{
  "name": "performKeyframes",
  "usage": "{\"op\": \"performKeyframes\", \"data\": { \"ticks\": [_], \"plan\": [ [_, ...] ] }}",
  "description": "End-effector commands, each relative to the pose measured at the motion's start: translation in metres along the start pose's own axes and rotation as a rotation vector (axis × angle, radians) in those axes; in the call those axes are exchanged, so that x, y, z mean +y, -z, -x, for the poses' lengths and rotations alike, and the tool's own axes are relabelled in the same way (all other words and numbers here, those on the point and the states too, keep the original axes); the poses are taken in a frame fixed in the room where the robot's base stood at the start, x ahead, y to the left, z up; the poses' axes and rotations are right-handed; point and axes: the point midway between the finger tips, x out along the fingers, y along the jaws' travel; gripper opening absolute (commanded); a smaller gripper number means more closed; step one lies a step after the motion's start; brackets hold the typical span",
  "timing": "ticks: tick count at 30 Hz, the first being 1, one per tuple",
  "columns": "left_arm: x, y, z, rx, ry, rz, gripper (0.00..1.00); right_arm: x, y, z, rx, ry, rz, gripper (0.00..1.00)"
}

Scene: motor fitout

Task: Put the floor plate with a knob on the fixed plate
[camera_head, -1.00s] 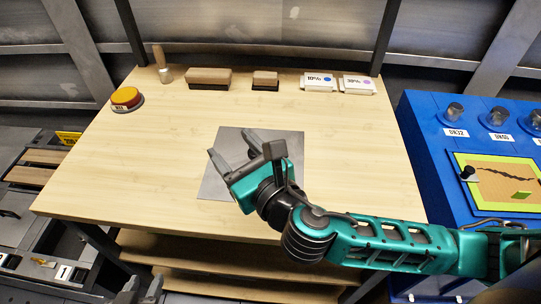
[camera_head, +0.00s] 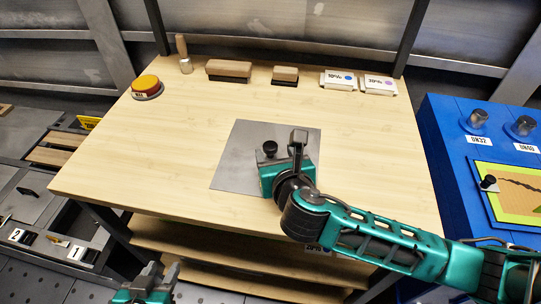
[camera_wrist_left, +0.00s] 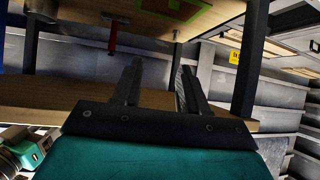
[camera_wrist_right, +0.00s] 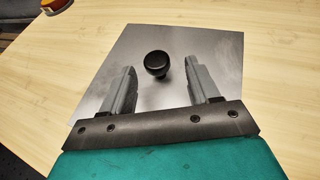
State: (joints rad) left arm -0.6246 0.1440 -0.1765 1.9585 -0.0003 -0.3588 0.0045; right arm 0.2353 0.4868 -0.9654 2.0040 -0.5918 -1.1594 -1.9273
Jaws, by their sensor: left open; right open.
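A thin grey metal plate (camera_head: 238,165) with a black knob (camera_head: 270,149) lies flat near the middle of the wooden table. The right wrist view also shows the knob (camera_wrist_right: 157,64) standing upright on the plate. My right gripper (camera_wrist_right: 158,78) is open and empty over the plate. The knob shows between and just beyond its fingertips, with no visible grip on it. My left gripper (camera_head: 161,270) is open and empty, low in front of the table; it also shows in the left wrist view (camera_wrist_left: 160,72). I cannot identify a separate fixed plate.
A red-yellow button (camera_head: 147,86), a wooden-handled tool (camera_head: 184,62), two brown blocks (camera_head: 228,69) and two white labelled boxes (camera_head: 338,81) line the table's back. A blue cabinet (camera_head: 452,150) stands at the right. The table left of the plate is clear.

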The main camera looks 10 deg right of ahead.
Motion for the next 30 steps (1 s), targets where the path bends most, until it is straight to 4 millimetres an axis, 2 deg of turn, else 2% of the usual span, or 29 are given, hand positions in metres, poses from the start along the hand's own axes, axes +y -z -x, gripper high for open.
{"op": "performKeyframes", "data": {
  "ticks": [3, 8, 17, 30],
  "plan": [
    [0.000, 0.000, -0.004, 0.008, -0.001, 0.000, 0.43, 0.004, -0.004, -0.020, -0.003, 0.001, -0.002, 0.61],
    [0.000, 0.004, -0.006, 0.014, -0.003, 0.001, 0.43, 0.004, -0.004, -0.040, -0.001, 0.001, 0.001, 0.61],
    [0.001, 0.005, -0.006, 0.013, -0.005, 0.002, 0.43, 0.004, -0.005, -0.044, 0.000, -0.001, 0.000, 0.61],
    [0.001, 0.004, -0.006, 0.011, -0.005, 0.002, 0.43, 0.004, -0.005, -0.043, 0.000, -0.001, 0.000, 0.19]
  ]
}}
